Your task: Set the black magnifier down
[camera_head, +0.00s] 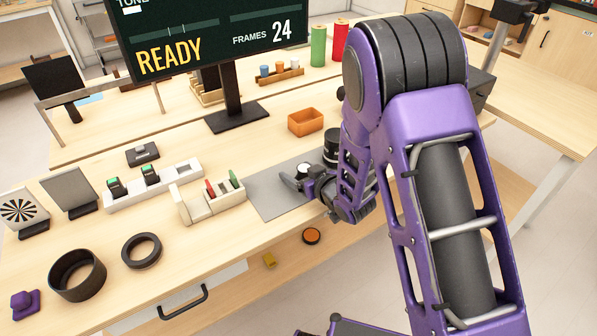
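My gripper (303,181) is low over the grey mat (264,195) near the table's front edge, at the end of my purple arm. Its dark fingers are on either side of a small dark piece with a pale round top, which looks like the black magnifier (303,170). The fingers seem shut on it. My wrist hides part of the mat. I cannot tell whether the magnifier touches the mat.
A cream rack (211,202) with upright cards is close on the left. A black ring (141,250) and a wide black hoop (77,276) lie front left.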

